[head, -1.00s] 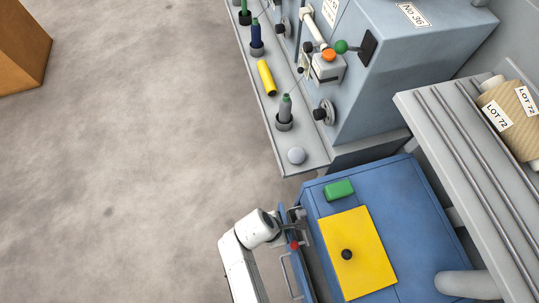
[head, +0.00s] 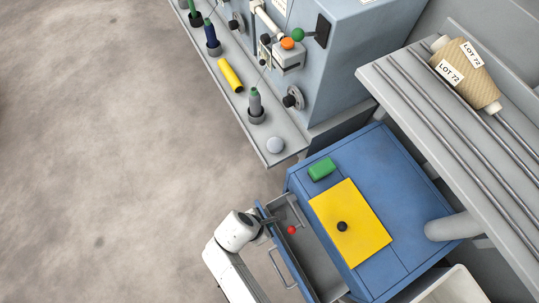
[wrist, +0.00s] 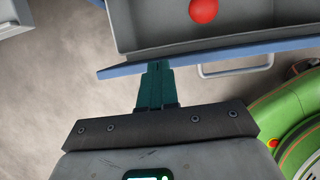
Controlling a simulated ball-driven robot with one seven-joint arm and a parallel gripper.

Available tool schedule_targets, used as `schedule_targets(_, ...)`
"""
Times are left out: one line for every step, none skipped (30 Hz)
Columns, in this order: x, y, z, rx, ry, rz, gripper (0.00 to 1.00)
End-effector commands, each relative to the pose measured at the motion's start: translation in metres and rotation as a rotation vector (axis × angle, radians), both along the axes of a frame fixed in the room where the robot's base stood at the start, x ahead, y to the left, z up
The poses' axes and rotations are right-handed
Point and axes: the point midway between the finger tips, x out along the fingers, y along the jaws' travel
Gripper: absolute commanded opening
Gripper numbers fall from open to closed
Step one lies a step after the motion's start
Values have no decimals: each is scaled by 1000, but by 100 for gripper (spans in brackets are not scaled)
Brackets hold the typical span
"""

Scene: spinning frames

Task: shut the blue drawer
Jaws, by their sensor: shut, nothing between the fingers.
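The blue drawer (head: 290,262) stands pulled out of the left side of the blue cabinet (head: 385,165). A small red ball (head: 291,230) lies in its grey inside. My gripper (head: 267,221) is at the drawer's outer face, near its upper end in the head view. In the wrist view the shut, empty teal fingers (wrist: 157,68) point at the blue front (wrist: 185,58) of the drawer, with their tips at its edge. Whether they touch it, I cannot tell. The drawer's bar handle (wrist: 237,66) is to the right of the fingers. The red ball (wrist: 203,10) shows beyond.
A yellow sheet (head: 350,235) with a dark knob and a green block (head: 321,169) lie on the cabinet top. A grey machine with a ledge (head: 262,138) stands above it. A railed shelf (head: 420,110) is at right. The floor (head: 120,170) at left is clear.

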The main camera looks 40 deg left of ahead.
Motion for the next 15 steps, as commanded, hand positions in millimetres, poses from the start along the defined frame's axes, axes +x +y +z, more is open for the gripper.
schedule_targets(-3, 2, 12, 2, 0, 1, 0)
schedule_targets(-6, 3, 17, 2, 0, 2, 0)
schedule_targets(-8, 4, 24, 3, 0, 2, 0)
schedule_targets(-10, 5, 30, 1, 0, 3, 0)
schedule_targets(-12, 7, 35, 3, -1, 2, 0)
schedule_targets(-14, 7, 41, 2, -1, 2, 0)
schedule_targets(-15, 8, 46, 2, -1, 2, 0)
schedule_targets(-17, 9, 50, 1, -1, 2, 0)
schedule_targets(-19, 10, 54, 2, -1, 3, 0)
schedule_targets(-20, 10, 57, 1, 0, 3, 0)
schedule_targets(-21, 11, 60, 1, -1, 3, 0)
schedule_targets(-22, 11, 63, 1, -1, 3, 0)
schedule_targets(-23, 12, 64, 0, -1, 2, 0)
schedule_targets(-24, 12, 65, 0, -1, 2, 0)
schedule_targets(-30, 11, 65, -1, -1, 4, 0)
